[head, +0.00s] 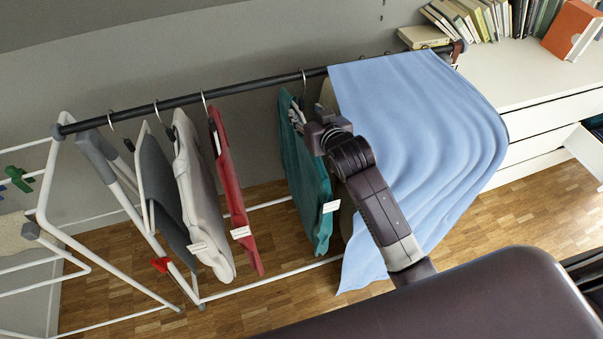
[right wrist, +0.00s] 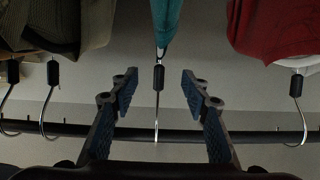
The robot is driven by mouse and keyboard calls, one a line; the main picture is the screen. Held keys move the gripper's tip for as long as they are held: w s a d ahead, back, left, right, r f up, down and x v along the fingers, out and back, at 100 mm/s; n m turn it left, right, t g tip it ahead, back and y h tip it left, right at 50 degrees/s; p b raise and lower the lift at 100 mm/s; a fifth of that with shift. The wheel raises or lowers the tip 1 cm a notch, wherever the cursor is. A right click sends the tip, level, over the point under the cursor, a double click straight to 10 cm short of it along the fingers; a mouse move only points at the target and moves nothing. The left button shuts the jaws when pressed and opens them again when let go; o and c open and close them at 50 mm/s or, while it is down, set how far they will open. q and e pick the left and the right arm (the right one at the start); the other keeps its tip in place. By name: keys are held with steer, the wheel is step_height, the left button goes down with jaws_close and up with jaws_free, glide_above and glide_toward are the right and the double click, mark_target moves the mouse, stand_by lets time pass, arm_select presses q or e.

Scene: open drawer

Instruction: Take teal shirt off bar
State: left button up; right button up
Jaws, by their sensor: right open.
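The teal shirt (head: 303,172) hangs on a hanger from the dark bar (head: 236,88), between a red garment and a light blue cloth. My right gripper (head: 308,122) is at the shirt's upper part, just below the bar. In the right wrist view, which looks upside down, the open right gripper (right wrist: 158,90) has one finger on each side of the hanger's black neck (right wrist: 158,77) and metal hook (right wrist: 156,118). Neither finger appears to touch them. The teal shirt (right wrist: 167,24) lies beyond the fingertips, and the hook is over the bar (right wrist: 265,137). My left gripper is not in view.
Red (head: 232,185), light grey (head: 197,185) and dark grey (head: 163,185) garments hang to the left. The blue cloth (head: 420,130) drapes over the bar close on the right. A white drying rack (head: 85,262) stands left; a white drawer unit (head: 530,75) with books stands right.

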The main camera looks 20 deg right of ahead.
mark_target(302, 108)
steer(key=shift+w+f, duration=0.15)
steer(key=shift+w, duration=0.3)
steer(key=x, duration=0.3)
steer(key=shift+w+f, duration=0.2)
steer(key=shift+w, duration=0.05)
steer(key=shift+w+f, duration=0.1)
steer(key=shift+w, duration=0.1)
jaws_close()
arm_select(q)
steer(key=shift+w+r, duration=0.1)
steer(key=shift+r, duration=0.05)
